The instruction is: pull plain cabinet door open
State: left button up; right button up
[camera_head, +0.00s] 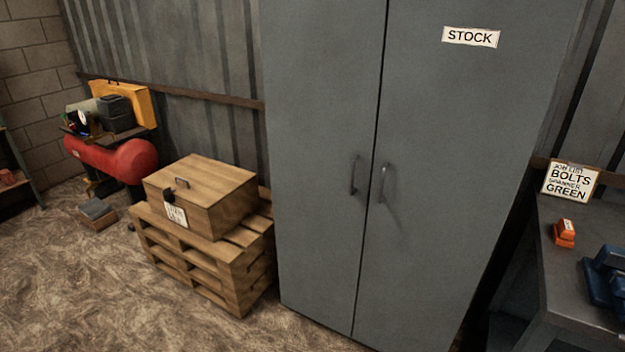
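A tall grey metal cabinet stands in the middle of the head view, with two doors side by side. The left door (318,120) is plain, with no label. It has a dark vertical bar handle (353,175) near its right edge. The right door (450,150) carries a white STOCK sign (471,37) and has its own vertical handle (382,183) near its left edge. Both doors look shut, with a thin dark seam between them. Neither of my grippers shows in this view.
A wooden box (225,204) with a latch sits on stacked pallets (238,272), close beside the plain door. A red compressor (112,158) stands farther left. A grey workbench (575,290) with a blue vise (608,275) is at right. Floor (120,300) at front left is clear.

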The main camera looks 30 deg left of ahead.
aim_at(322, 61)
jog(key=u, duration=0.75)
